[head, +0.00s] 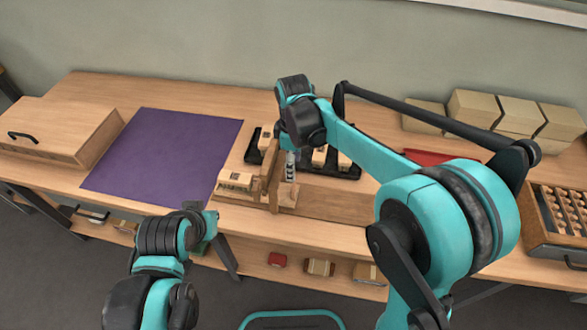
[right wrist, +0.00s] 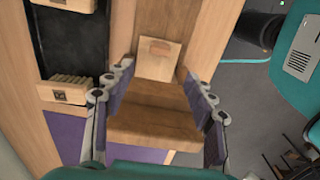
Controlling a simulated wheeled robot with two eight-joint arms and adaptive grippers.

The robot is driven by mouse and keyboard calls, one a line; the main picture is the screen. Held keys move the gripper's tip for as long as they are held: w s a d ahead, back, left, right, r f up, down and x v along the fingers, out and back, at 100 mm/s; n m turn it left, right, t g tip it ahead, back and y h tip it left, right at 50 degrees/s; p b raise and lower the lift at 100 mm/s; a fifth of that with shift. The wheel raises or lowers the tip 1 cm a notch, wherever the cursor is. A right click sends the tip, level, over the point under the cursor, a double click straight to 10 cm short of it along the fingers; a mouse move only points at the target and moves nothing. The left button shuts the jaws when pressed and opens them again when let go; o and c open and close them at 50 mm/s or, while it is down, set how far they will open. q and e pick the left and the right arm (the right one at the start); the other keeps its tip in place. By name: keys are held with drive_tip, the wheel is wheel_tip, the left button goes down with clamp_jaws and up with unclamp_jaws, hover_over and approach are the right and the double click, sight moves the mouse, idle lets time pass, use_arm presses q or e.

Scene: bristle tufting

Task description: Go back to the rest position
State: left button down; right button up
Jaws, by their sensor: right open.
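My right gripper (head: 290,168) hangs over the wooden stand (head: 271,190) near the table's front edge in the head view. In the right wrist view its two fingers (right wrist: 156,80) are spread apart, with the stepped wooden stand (right wrist: 150,130) and a small light block (right wrist: 158,62) showing between and beyond them. I see nothing held between the fingers. My left arm is folded low at the bottom left of the head view, in front of the table; its fingers cannot be made out.
A purple mat (head: 165,155) lies left of the stand, with a wooden box (head: 60,130) beyond it. A black tray (head: 252,150) with several brush blocks is behind the stand. A brush block (head: 236,181) lies beside it. Cartons (head: 497,112) and a compartment box (head: 545,232) are at right.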

idle(0.4)
drive_tip(key=s+d+r+m+t, duration=0.3)
drive_tip(key=s+d+m+t, duration=0.4)
drive_tip(key=s+d+m, duration=0.8)
drive_tip(key=shift+s+d+r, duration=0.15)
drive_tip(key=shift+s+d, duration=0.25)
drive_tip(key=shift+s, duration=0.75)
